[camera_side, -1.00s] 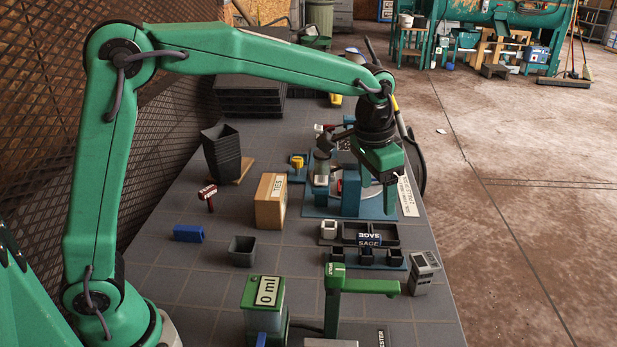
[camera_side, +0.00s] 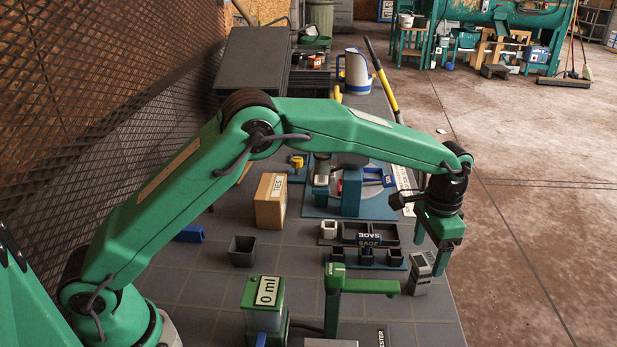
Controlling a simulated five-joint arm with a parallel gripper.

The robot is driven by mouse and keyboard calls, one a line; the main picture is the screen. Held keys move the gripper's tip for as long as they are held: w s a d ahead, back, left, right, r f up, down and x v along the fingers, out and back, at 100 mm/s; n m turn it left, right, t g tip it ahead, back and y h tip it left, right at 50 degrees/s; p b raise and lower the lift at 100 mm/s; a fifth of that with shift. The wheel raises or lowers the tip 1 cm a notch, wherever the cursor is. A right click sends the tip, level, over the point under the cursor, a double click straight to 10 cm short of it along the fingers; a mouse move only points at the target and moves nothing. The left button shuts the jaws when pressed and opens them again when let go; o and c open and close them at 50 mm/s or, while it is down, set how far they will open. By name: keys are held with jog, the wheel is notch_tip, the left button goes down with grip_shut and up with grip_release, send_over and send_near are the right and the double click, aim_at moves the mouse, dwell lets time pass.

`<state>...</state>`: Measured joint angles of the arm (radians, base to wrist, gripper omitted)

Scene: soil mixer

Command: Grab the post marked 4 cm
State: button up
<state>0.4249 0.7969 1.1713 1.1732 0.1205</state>
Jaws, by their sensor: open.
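I cannot read a 4 cm mark on anything in this view. A small upright grey block (camera_side: 419,276) with a dark patterned face stands near the table's right edge; whether it bears or is the post, I cannot tell. My gripper (camera_side: 432,256) is open, with its green fingers pointing down. It appears empty and close to the grey block's upper right in the picture; their gap in depth is unclear. The fingers partly cover the table edge behind them.
A green stand (camera_side: 337,285) with a side arm is left of the grey block. A blue tray (camera_side: 330,262) with SAGE pots lies behind it. A TIES box (camera_side: 270,203), a dark pot (camera_side: 242,251) and a 0 ml dispenser (camera_side: 266,295) stand farther left.

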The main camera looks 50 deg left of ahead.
aim_at(422, 273)
jog(key=shift+f, duration=1.3)
jog(key=shift+a+f, duration=0.15)
jog(key=shift+f, duration=2.45)
jog(key=c, duration=1.1)
jog(key=shift+r, duration=0.1)
